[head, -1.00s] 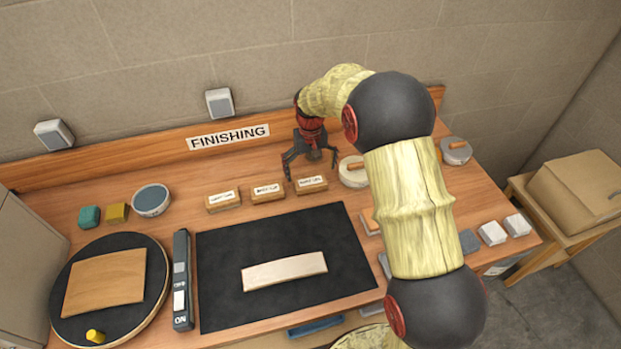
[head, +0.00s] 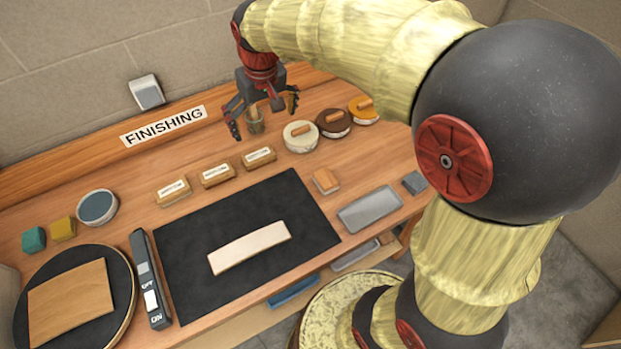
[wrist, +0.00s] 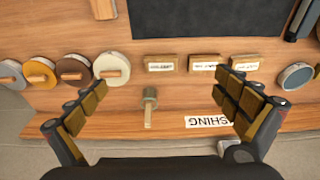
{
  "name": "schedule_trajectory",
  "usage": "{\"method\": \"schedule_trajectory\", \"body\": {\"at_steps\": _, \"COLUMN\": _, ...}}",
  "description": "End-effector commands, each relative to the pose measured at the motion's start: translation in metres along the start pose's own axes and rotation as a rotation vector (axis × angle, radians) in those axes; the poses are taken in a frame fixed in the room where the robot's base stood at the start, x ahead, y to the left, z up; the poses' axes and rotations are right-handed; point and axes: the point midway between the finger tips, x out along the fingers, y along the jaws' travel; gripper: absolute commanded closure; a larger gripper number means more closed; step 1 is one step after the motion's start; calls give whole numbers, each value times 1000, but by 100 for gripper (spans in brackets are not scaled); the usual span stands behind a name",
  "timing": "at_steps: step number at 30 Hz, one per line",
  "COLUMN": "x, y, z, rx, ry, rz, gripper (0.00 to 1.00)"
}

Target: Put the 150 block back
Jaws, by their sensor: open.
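Three tan blocks with white labels stand in a row behind the black mat: the left one (head: 173,191), the middle one (head: 217,174) and the right one (head: 258,158). They also show in the wrist view, as a block (wrist: 165,63) nearest the discs, a middle block (wrist: 205,63) and a far block (wrist: 245,63). The label print is too small to read, so I cannot tell which is the 150 block. A block with an orange-brown top and grey base (head: 326,181) lies right of the mat. My gripper (head: 263,118) is open and empty above the back of the bench; its fingers (wrist: 168,97) show wide apart.
A small brush-like tool (wrist: 149,107) with a grey head lies below my gripper. Round pads with wooden handles, one white (head: 300,136), stand to its right. A pale curved strip (head: 249,247) lies on the black mat (head: 185,290). A grey tray (head: 369,208) is farther right.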

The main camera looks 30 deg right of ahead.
Motion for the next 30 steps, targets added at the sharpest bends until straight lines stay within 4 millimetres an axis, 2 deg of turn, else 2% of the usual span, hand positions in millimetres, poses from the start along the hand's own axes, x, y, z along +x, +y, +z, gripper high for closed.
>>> {"method": "schedule_trajectory", "body": {"at_steps": 1, "x": -18, "y": 0, "z": 18, "rx": 0, "ry": 27, "rz": 0, "gripper": 0}}
{"method": "schedule_trajectory", "body": {"at_steps": 3, "x": -36, "y": 0, "z": 40, "rx": 0, "ry": 59, "rz": -1, "gripper": 0}}
{"method": "schedule_trajectory", "body": {"at_steps": 9, "x": -71, "y": 1, "z": 109, "rx": 1, "ry": 147, "rz": -2, "gripper": 0}}
{"method": "schedule_trajectory", "body": {"at_steps": 15, "x": -84, "y": 1, "z": 175, "rx": 1, "ry": 227, "rz": -3, "gripper": 0}}
{"method": "schedule_trajectory", "body": {"at_steps": 18, "x": -84, "y": 1, "z": 197, "rx": 1, "ry": 256, "rz": -3, "gripper": 0}}
{"method": "schedule_trajectory", "body": {"at_steps": 24, "x": -81, "y": 0, "z": 219, "rx": 1, "ry": 282, "rz": -4, "gripper": 0}}
{"method": "schedule_trajectory", "body": {"at_steps": 30, "x": -80, "y": 0, "z": 220, "rx": 1, "ry": 283, "rz": -4, "gripper": 0}}
